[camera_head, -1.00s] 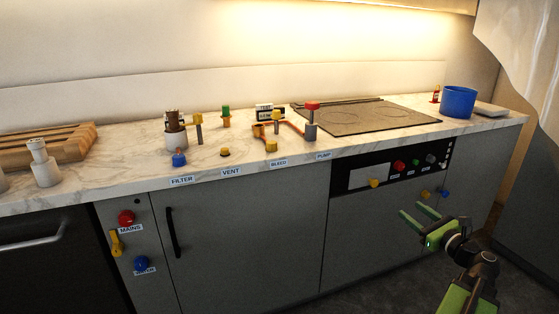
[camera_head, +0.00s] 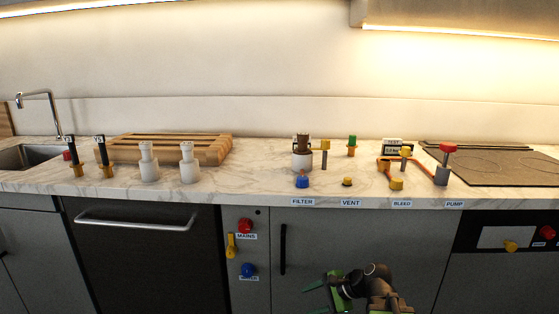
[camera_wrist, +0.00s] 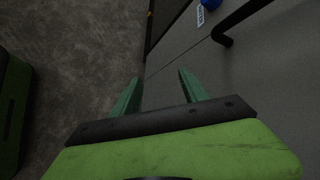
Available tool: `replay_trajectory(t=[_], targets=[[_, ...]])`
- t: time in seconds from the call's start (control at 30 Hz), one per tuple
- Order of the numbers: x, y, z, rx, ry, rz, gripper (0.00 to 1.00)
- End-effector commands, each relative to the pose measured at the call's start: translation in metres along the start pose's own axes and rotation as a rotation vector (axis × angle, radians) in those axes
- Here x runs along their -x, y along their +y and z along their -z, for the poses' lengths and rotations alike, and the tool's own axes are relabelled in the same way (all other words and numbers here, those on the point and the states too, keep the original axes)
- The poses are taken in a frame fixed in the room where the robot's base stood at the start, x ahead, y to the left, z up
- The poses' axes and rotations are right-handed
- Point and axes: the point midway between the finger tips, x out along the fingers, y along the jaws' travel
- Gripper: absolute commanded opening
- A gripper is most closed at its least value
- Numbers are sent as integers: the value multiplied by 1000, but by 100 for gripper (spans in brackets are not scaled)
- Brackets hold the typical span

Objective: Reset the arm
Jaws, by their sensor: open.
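My gripper (camera_head: 318,292) is low in the head view, in front of the grey cabinet door below the VENT label. Its green fingers point left and slightly up. In the wrist view my gripper (camera_wrist: 155,92) has two green fingers spread apart with nothing between them. The floor and the cabinet front lie beyond them. The gripper is below the counter's front edge and appears to touch nothing.
The marble counter (camera_head: 235,193) holds white cylinders, a wooden rack (camera_head: 210,149), a filter unit (camera_head: 302,158) and a red-topped pump (camera_head: 443,170). The cabinet front has a black handle (camera_head: 282,250), a red MAINS knob (camera_head: 245,226) and an oven-like door bar (camera_head: 135,223).

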Motion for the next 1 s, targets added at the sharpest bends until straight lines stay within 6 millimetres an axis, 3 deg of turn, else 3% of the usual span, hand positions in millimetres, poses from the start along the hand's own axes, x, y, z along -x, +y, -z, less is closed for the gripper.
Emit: replay_trajectory(t=[0.03,0.1,0.2,0.4,0.5,0.87,1.0], targets=[[-17,14,-13,118,21,-87,52],[-31,36,-20,303,60,-218,52],[-34,64,-13,536,110,-393,52],[7,108,37,919,158,-743,52],[20,118,45,1090,93,-848,52],[103,51,-10,1116,82,-844,52],[148,15,-40,1116,82,-843,52]])
